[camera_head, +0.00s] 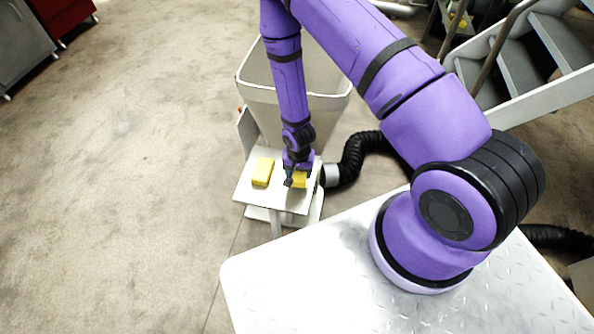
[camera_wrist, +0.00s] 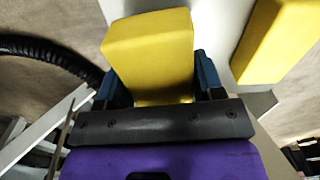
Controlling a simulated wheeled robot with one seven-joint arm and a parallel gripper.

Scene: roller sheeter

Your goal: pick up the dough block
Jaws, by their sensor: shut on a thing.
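Two yellow dough blocks show at a small white table (camera_head: 285,200). One dough block (camera_head: 299,180) is between the fingers of my gripper (camera_head: 297,176), at the right part of the table top. In the wrist view this held block (camera_wrist: 150,52) sits between the two blue fingers of my gripper (camera_wrist: 152,85), which are shut on it. The other dough block (camera_head: 263,172) lies on the table to the left, apart from my gripper. It also shows in the wrist view (camera_wrist: 275,42) at the upper right. I cannot tell whether the held block touches the table.
A large grey bin (camera_head: 262,92) stands right behind the table. A black corrugated hose (camera_head: 353,157) runs beside the table on the right. Metal stairs (camera_head: 530,50) stand at the upper right. The floor to the left is clear.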

